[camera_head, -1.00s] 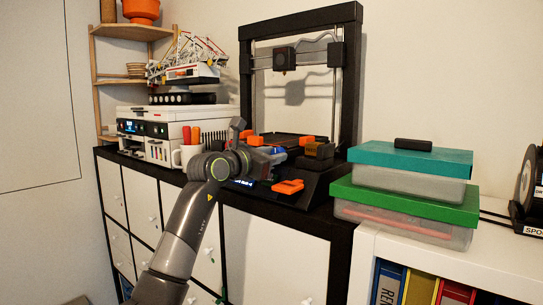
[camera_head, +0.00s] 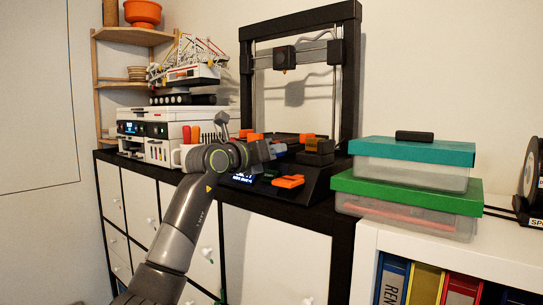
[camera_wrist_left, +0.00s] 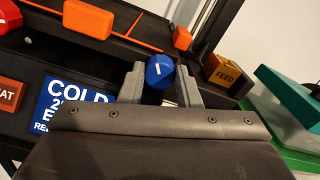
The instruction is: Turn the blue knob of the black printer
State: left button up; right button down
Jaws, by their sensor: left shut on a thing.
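The black printer (camera_head: 349,80) stands on the cabinet, with an upright frame and a low base. The blue knob (camera_wrist_left: 158,70) shows in the left wrist view with a white mark on its face. My left gripper (camera_wrist_left: 161,82) has one finger on each side of the knob and is shut on it. In the head view, my left gripper (camera_head: 266,151) is at the printer's front, and the hand hides most of the knob. A blue display (camera_wrist_left: 68,104) reading "COLD" lies left of the gripper. My right gripper is not in view.
An orange part (camera_head: 288,181) sticks out at the printer's front. Boxes with teal (camera_head: 412,151) and green (camera_head: 407,191) lids stand to the right. A white machine (camera_head: 158,122) stands to the left.

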pick_arm(q)
jog(key=shift+n, duration=0.4)
jog(key=o, duration=1)
jog(key=shift+s+a+f+b, duration=0.1)
jog(key=shift+s+a+b, duration=0.25)
jog(key=shift+b, duration=0.2)
jog(key=shift+b+v, duration=4.3)
jog(key=shift+v, duration=4)
jog(key=shift+d, duration=0.1)
